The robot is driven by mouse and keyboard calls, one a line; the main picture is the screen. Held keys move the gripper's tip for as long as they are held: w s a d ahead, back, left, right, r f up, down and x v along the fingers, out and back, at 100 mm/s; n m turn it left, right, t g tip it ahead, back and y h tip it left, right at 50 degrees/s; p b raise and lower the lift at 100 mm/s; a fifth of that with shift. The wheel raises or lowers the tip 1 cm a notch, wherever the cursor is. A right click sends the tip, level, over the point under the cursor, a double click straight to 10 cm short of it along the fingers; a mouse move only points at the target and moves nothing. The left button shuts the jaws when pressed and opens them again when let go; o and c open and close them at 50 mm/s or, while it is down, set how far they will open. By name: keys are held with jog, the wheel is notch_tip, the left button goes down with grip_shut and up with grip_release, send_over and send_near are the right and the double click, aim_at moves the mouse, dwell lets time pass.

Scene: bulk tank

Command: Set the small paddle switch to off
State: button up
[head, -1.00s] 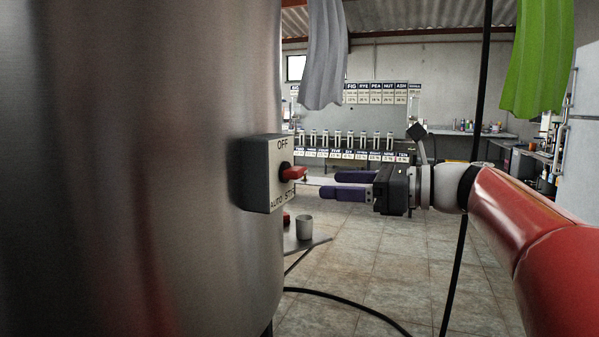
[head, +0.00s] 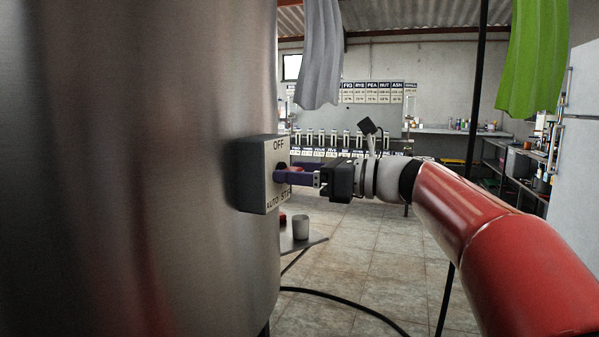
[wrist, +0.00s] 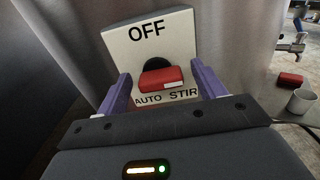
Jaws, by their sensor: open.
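The switch box (head: 262,196) is a grey box on the side of the steel tank, with OFF at the top of its face and AUTO and STIR at the lower corners. In the wrist view its face (wrist: 128,52) shows a red paddle (wrist: 162,78) on a black hub, below OFF and above the gap between AUTO and STIR. My gripper (head: 283,173) is at the box face, and its purple fingers hide most of the paddle in the head view. In the wrist view my gripper (wrist: 160,88) is open, one finger on each side of the paddle, with gaps visible.
The steel tank (head: 130,150) fills the left. Below the box, a small shelf (head: 308,242) holds a grey cup (head: 300,227) and a red item (wrist: 290,80). A black cable (head: 350,300) runs over the floor. Grey cloth (head: 318,60) and green cloth (head: 533,60) hang above.

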jog(key=c, duration=1)
jog(key=shift+o, duration=0.2)
jog(key=n+b, duration=0.1)
jog(key=n, duration=0.3)
jog(key=shift+s, duration=0.1)
jog(key=n+b, duration=0.2)
jog(key=n, duration=0.2)
jog(key=n+b, duration=0.3)
jog(key=n, duration=0.2)
jog(key=n+b, duration=0.2)
jog(key=n, duration=0.2)
jog(key=shift+s+a+f+n, duration=0.1)
jog(key=shift+s+a+n, duration=0.05)
jog(key=shift+s+n, duration=0.15)
